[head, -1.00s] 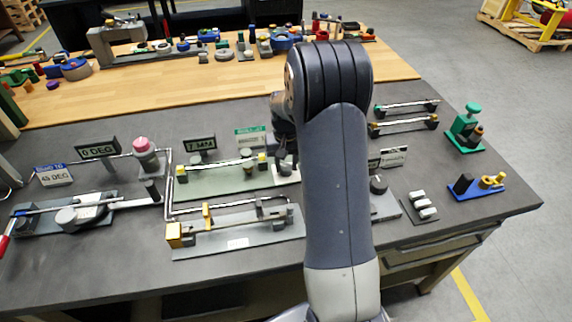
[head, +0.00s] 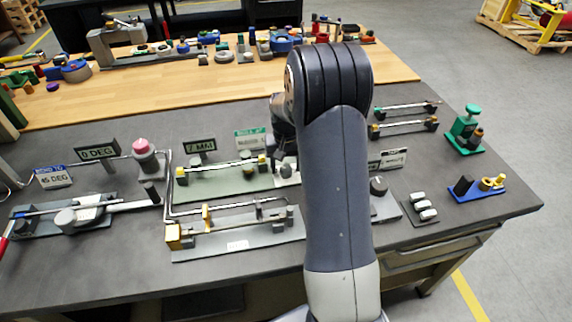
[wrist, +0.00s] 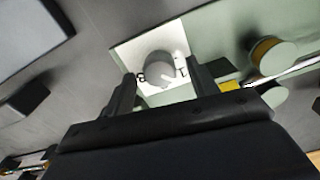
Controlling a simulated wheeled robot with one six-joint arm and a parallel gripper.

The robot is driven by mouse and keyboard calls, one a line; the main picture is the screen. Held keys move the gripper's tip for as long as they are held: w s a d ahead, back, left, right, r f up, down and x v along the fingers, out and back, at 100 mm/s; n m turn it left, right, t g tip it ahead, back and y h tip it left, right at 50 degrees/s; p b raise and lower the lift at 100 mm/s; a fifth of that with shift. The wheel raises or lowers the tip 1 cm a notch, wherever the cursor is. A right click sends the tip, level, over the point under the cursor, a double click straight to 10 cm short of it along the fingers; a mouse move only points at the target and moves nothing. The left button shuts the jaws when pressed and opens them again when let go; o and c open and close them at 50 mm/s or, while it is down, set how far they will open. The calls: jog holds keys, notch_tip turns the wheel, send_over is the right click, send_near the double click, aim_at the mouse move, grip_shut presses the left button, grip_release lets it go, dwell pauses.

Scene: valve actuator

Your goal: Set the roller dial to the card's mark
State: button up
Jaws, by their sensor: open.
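The grey round roller dial (wrist: 158,68) sits on a white plate (wrist: 128,52) in the wrist view. Dark marks show on the plate beside it, partly covered and hard to read. My gripper (wrist: 161,88) is open, with one finger on each side of the dial's near edge; I cannot tell whether they touch it. In the head view the white plate (head: 291,181) is at the right end of a pale green fixture (head: 222,183), partly hidden by my arm. A white card with a green top (head: 250,139) stands behind; its text is too small to read.
A dark display reading MM (head: 200,147) stands behind the fixture. A grey bending fixture (head: 240,244) lies in front. A pink-topped post (head: 141,146) stands to the left. A green press (head: 466,128) and a blue tray (head: 472,192) are at the right.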

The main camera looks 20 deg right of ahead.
aim_at(286, 168)
notch_tip(286, 168, up, 11)
jog(key=b, duration=0.1)
dwell(0.5)
jog(key=shift+f, duration=0.2)
notch_tip(286, 168, down, 11)
jog(key=shift+r+p, duration=0.1)
jog(key=shift+p, duration=0.45)
dwell(0.3)
